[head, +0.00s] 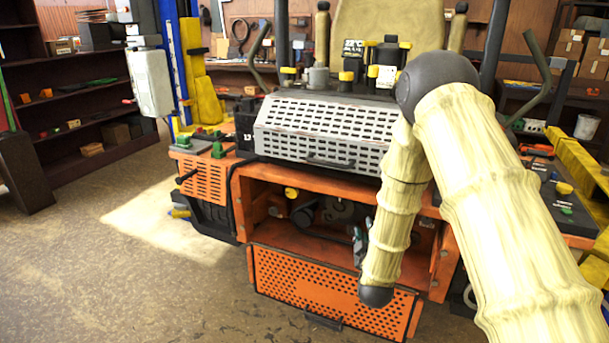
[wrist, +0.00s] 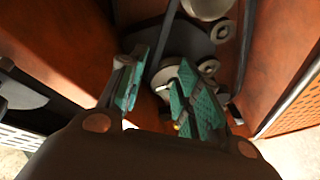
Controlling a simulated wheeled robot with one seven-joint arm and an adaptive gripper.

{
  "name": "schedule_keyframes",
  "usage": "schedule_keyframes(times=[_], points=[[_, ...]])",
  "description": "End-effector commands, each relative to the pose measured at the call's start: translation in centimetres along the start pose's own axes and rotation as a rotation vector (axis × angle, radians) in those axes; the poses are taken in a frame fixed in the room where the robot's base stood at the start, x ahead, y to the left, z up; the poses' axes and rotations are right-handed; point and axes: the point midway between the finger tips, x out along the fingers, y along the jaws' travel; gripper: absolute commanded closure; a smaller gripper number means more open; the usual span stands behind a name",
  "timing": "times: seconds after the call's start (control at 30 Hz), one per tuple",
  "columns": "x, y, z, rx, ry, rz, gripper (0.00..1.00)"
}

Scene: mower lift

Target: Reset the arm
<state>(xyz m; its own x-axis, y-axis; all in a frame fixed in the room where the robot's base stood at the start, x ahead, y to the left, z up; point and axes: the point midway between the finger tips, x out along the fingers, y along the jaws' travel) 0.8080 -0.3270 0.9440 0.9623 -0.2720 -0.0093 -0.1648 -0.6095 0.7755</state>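My arm (head: 505,215) in its cream ribbed sleeve comes in from the lower right of the head view. It bends at a dark elbow joint and hangs down in front of the orange mower's open bay (head: 310,218). My gripper (head: 360,240) shows only partly beside the forearm, at the bay opening. In the wrist view my gripper (wrist: 161,92) has its two green-padded fingers apart, with nothing held between them. Behind the fingers are grey pulleys (wrist: 186,88) and a dark belt (wrist: 160,45) inside the bay.
Orange bay walls (wrist: 65,45) stand close on both sides of my gripper. The perforated orange panel (head: 325,292) hangs open below the bay. A perforated grey cover (head: 325,130) sits above it. Yellow lift parts (head: 580,165) stand at right. The floor (head: 130,270) at left is clear.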

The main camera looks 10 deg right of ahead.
Motion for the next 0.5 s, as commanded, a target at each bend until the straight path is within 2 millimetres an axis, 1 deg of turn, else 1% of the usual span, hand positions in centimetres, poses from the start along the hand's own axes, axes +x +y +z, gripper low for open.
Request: schedule_keyframes(times=[0.07, 0.13, 0.17, 0.23, 0.27, 0.3, 0.37, 0.4, 0.47, 0.5], points=[[-0.6, -1.1, 0.8, 0.012, -0.016, -0.029, 0.67], [-1.7, -2.7, 1.9, 0.037, -0.044, -0.077, 0.67], [-2.4, -3.6, 2.6, 0.051, -0.06, -0.104, 0.67], [-4.3, -6.1, 4.4, 0.091, -0.111, -0.177, 0.67], [-5.3, -7.2, 5.3, 0.111, -0.137, -0.211, 0.67], [-6.7, -8.7, 6.5, 0.137, -0.173, -0.256, 0.67], [-8.9, -10.8, 8.1, 0.175, -0.231, -0.322, 0.67], [-10.4, -12.2, 9.2, 0.201, -0.27, -0.363, 0.67], [-12.9, -14.0, 10.8, 0.236, -0.334, -0.423, 0.67], [-14.7, -15.2, 11.8, 0.26, -0.378, -0.461, 0.67]])
